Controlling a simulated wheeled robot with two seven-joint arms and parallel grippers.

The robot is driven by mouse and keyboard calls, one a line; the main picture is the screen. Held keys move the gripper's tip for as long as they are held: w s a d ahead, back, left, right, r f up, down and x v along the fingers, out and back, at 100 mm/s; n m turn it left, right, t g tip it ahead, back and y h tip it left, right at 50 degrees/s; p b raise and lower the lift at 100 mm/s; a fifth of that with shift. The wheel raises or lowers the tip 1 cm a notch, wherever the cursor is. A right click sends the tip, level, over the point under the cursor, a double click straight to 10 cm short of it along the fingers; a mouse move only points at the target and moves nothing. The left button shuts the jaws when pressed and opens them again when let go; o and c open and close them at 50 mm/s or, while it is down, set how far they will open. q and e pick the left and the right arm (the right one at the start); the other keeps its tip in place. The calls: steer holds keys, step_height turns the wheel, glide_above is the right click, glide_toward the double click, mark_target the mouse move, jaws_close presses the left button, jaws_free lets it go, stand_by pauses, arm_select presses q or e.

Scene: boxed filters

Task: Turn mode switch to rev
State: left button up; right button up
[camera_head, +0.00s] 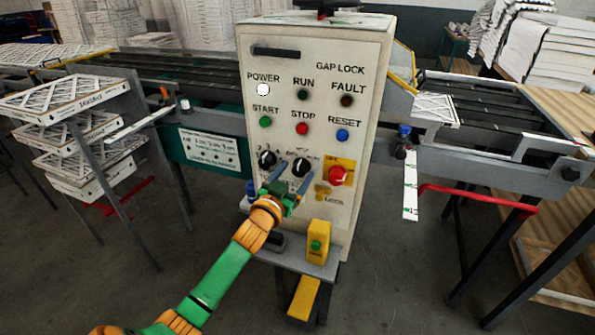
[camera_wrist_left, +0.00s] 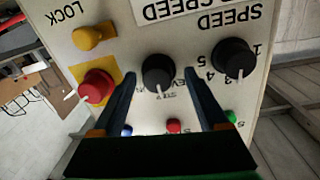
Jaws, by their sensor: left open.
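The mode switch (camera_head: 301,167) is a black round knob on the front of the pale control cabinet (camera_head: 315,230). In the left wrist view, which shows the panel upside down, the mode switch (camera_wrist_left: 157,73) is in the middle, with a white mark facing the printed labels, partly readable as REV. My left gripper (camera_head: 292,174) is at the panel, just below the switch in the head view. In the wrist view its two dark fingers (camera_wrist_left: 159,82) are open, one on each side of the knob, with gaps visible. I cannot tell how deep they reach. My right gripper is not in view.
The black speed knob (camera_head: 267,159) is close on the left. The red emergency knob (camera_head: 338,176) and yellow lock (camera_wrist_left: 91,37) are on the other side. Start (camera_head: 265,122), stop (camera_head: 302,129) and reset (camera_head: 342,136) buttons are above. A yellow button box (camera_head: 318,242) stands below.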

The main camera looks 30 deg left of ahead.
arm_select(q)
steer(key=shift+w+d, duration=0.15)
steer(key=shift+w, duration=0.2)
steer(key=shift+s, duration=0.15)
steer(key=shift+c, duration=0.7)
jaws_close()
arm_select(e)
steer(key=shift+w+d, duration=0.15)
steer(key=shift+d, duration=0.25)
arm_select(q)
steer(key=shift+r+n, duration=0.1)
steer(key=shift+n, duration=0.2)
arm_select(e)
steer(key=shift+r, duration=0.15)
arm_select(q)
steer(key=n+p, duration=0.1)
steer(key=n, duration=0.3)
steer(key=shift+n+p, duration=0.55)
steer(key=shift+n, duration=1.65)
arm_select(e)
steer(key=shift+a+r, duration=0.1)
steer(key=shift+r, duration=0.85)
